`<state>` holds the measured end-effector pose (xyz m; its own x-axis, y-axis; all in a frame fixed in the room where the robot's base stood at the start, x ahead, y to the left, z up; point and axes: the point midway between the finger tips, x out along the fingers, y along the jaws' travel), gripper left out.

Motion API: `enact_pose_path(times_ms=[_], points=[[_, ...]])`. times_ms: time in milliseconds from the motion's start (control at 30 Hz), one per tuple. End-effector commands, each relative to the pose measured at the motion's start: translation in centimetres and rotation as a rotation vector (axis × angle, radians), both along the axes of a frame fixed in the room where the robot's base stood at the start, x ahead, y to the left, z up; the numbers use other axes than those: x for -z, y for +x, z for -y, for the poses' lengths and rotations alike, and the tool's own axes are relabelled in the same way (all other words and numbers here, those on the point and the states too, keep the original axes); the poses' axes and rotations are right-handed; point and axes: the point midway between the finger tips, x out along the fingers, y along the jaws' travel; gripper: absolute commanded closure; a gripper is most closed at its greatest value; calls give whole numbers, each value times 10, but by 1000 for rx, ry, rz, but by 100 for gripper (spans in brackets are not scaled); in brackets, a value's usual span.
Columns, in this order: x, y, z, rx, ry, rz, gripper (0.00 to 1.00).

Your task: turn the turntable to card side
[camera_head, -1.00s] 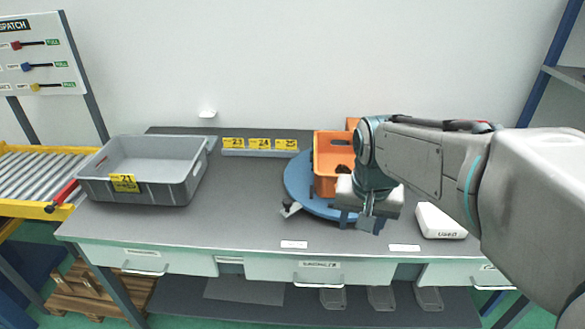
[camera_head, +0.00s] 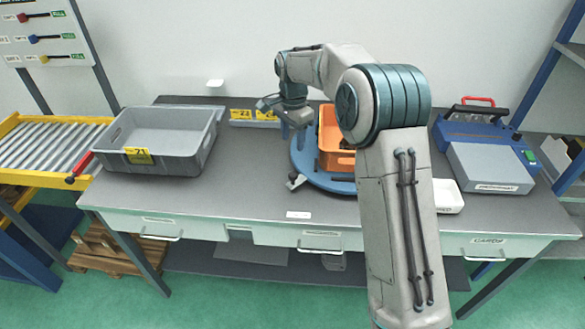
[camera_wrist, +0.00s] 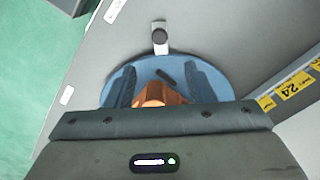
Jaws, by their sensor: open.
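The turntable is a blue round disc (camera_head: 303,158) on the workbench, with an orange bin (camera_head: 334,140) standing on it. My arm hides the right part of both in the head view. A small grey bracket (camera_head: 295,181) with a dark knob sits at the disc's front left edge. My gripper (camera_head: 294,117) is above the disc's back left edge, left of the orange bin. In the wrist view the fingers (camera_wrist: 165,82) are open and apart over the blue disc (camera_wrist: 150,68), with nothing held between them. Part of the orange bin (camera_wrist: 160,94) shows below them. No card is visible.
Yellow number labels (camera_head: 264,114) stand behind the disc. A blue device (camera_head: 480,145) and a white box (camera_head: 447,197) are at right. The bench between crate and disc is clear.

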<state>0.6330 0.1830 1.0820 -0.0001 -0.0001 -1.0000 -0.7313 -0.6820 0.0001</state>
Motion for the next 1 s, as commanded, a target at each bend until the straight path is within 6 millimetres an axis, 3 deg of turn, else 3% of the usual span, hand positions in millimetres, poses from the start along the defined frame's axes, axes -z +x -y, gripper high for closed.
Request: enact_pose_path(times_ms=[167, 600, 800, 1000], points=[[22, -1, 0, 0, -2, -5, 52], [110, -1, 0, -1, 0, -4, 52], [130, -1, 0, -2, 0, -1, 52], [136, 0, 0, -1, -1, -1, 52]])
